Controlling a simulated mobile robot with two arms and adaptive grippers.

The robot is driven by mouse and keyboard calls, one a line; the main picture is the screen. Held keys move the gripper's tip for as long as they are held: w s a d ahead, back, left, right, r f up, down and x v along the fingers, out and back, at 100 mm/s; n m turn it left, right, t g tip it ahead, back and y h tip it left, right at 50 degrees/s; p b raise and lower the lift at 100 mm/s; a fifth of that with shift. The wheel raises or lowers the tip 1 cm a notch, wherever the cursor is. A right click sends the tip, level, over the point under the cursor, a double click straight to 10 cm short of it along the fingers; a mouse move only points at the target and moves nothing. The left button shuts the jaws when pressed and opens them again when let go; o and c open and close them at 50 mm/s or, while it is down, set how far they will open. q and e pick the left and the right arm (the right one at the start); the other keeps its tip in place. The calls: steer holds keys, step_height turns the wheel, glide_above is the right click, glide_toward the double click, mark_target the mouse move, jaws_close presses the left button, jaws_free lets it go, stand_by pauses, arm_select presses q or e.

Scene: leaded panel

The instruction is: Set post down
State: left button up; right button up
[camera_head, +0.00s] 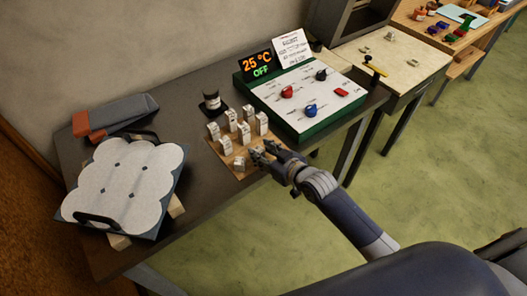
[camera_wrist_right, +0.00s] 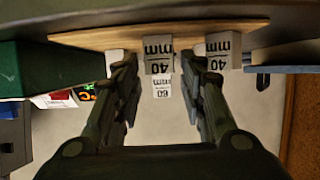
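Several white posts stand on a wooden board (camera_head: 212,148) on the dark table. My right gripper (camera_head: 263,156) is at the board's right front edge, beside a post (camera_head: 239,163). The right wrist view appears upside down, with the board (camera_wrist_right: 100,38) along the top. There my right gripper (camera_wrist_right: 160,72) has its fingers apart, with a post marked 40 mm (camera_wrist_right: 158,62) in line with the gap and visible space on both sides. Another 40 mm post (camera_wrist_right: 223,50) stands beside it, and a 60 mm post (camera_wrist_right: 161,86) is behind. My left gripper is not in view.
A green-framed control panel (camera_head: 304,97) with knobs and a display reading 25 °C OFF (camera_head: 257,65) stands behind right. A dark jar (camera_head: 211,100) stands behind the board. A white scalloped pad (camera_head: 130,185) lies at left, near a grey and orange tool (camera_head: 118,115).

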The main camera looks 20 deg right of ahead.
steer(key=shift+r, duration=0.15)
steer(key=b+v, duration=0.1)
steer(key=v, duration=1.1)
steer(key=s+d+f+m+g+h, duration=0.1)
steer(key=s+d+f+g, duration=0.15)
steer(key=f, duration=0.75)
steer(key=s+d+f+g+h, duration=0.1)
steer(key=s+d+f+h, duration=0.15)
steer(key=f, duration=0.85)
steer(key=s+d+f+m+g+h, duration=0.1)
steer(key=s+d+f+g, duration=0.2)
steer(key=f, duration=0.7)
steer(key=s+a+f+g, duration=0.1)
steer(key=s+f, duration=0.5)
steer(key=s, duration=0.4)
steer(key=s+a+f+g, duration=0.2)
steer(key=s+f, duration=0.5)
steer(key=s, duration=0.3)
steer(key=s+a+f+g, duration=0.1)
steer(key=s+f+g, duration=0.1)
steer(key=s+f, duration=0.4)
steer(key=s, duration=0.4)
steer(key=shift+s+a+f, duration=0.25)
steer(key=shift+s+a, duration=0.05)
steer(key=shift+a, duration=0.1)
